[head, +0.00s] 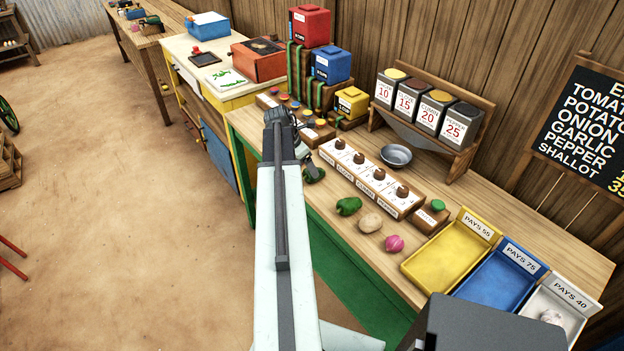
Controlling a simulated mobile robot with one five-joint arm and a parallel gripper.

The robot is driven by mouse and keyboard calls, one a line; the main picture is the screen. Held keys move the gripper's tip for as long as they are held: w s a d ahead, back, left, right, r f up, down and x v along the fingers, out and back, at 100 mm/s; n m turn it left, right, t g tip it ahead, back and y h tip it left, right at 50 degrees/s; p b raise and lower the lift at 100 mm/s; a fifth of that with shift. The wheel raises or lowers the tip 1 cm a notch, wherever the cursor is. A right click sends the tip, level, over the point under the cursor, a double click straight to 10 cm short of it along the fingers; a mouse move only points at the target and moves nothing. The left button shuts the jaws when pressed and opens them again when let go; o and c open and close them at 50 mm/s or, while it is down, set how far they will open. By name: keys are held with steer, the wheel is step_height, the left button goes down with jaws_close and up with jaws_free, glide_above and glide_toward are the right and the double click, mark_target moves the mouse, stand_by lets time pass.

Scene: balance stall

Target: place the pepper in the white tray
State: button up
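A green pepper (348,206) lies on the wooden table, left of a tan potato (370,223). A second dark green, pepper-like thing (315,175) lies further left, beside my arm and partly hidden by it. My gripper (308,158) is at the far end of my arm, just above or beside that second green thing. Its fingers are too small and dark to tell open from shut, or whether they touch it. The white tray (538,306), labelled PAYS 40, is at the right end of the table. A whitish garlic-like bulb (551,317) lies in it.
A pink onion or shallot (394,244) lies right of the potato. The yellow tray (433,249) and blue tray (497,281) look empty. A white block with several knobs (370,183), a metal bowl (396,156) and a rack of canisters (463,128) stand behind.

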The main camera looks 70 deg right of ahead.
steer(key=b+x, duration=0.4)
steer(key=x, duration=0.1)
steer(key=shift+s+f+b, duration=0.1)
steer(key=shift+s+b, duration=0.2)
steer(key=shift+b, duration=0.05)
steer(key=shift+c, duration=0.5)
steer(key=c, duration=1.4)
steer(key=shift+r, duration=0.2)
steer(key=shift+c, duration=0.2)
steer(key=shift+r+p, duration=0.1)
steer(key=shift+p, duration=0.2)
